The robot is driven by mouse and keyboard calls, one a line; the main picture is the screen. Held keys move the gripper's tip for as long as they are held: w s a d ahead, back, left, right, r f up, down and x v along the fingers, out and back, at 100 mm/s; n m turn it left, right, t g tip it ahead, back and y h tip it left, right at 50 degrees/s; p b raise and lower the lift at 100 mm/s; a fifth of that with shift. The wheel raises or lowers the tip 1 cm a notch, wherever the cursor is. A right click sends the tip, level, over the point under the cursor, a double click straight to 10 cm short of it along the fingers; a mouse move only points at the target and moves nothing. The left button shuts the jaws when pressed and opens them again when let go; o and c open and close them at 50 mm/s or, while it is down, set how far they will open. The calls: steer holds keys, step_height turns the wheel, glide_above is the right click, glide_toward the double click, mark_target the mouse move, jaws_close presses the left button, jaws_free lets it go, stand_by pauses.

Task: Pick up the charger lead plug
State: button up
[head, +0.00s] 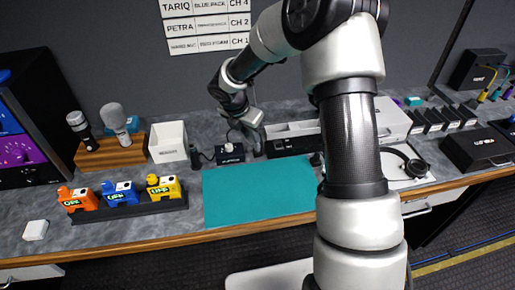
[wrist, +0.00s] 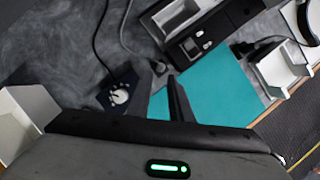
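My gripper (wrist: 161,82) points down over the back of the counter, its two dark fingers apart with mat and counter showing between them. In the head view my gripper (head: 252,132) hangs above the counter between a small knob box and the charger. A small dark plug (wrist: 159,68) on a thin black lead lies on the counter just beyond the fingertips, beside the charger (wrist: 192,42); it looks like the charger lead plug. Nothing is seen held. In the head view the plug is too small to make out clearly.
The knob box (wrist: 121,93) with its cable stands close left of the fingers. A teal mat (head: 258,192) lies clear in front. A white bin (head: 169,142), microphones on a wooden stand (head: 108,153) and a rack of coloured packs (head: 130,210) stand left. Headphones (head: 415,167) lie right.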

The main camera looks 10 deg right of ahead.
mark_target(256, 145)
steer(key=shift+x, duration=3.45)
steer(key=shift+d+r, duration=0.1)
jaws_close()
